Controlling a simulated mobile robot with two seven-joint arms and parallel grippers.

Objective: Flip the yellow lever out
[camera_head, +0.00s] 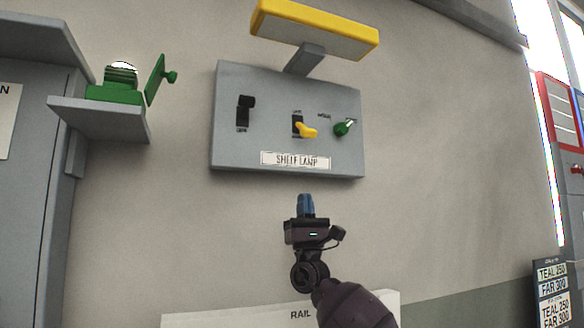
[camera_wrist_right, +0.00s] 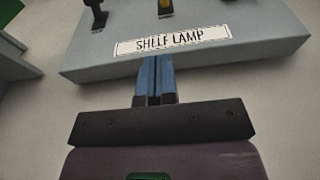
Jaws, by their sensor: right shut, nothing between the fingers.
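The yellow lever (camera_head: 307,130) sits in a slot in the middle of a grey wall panel (camera_head: 230,150) labelled SHELF LAMP. It sticks out of the slot, angled down and to the right. In the right wrist view only the lower part of the lever (camera_wrist_right: 166,6) shows at the top edge. My right gripper (camera_head: 306,197) is below the panel, its blue fingers pointing up. In the right wrist view its fingers (camera_wrist_right: 155,60) are together with nothing between them, and they stand apart from the lever. My left gripper is not in view.
A yellow lamp (camera_head: 315,30) juts out above the panel. A shelf (camera_head: 100,118) with a green device is on the left. The wall around my gripper is clear.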

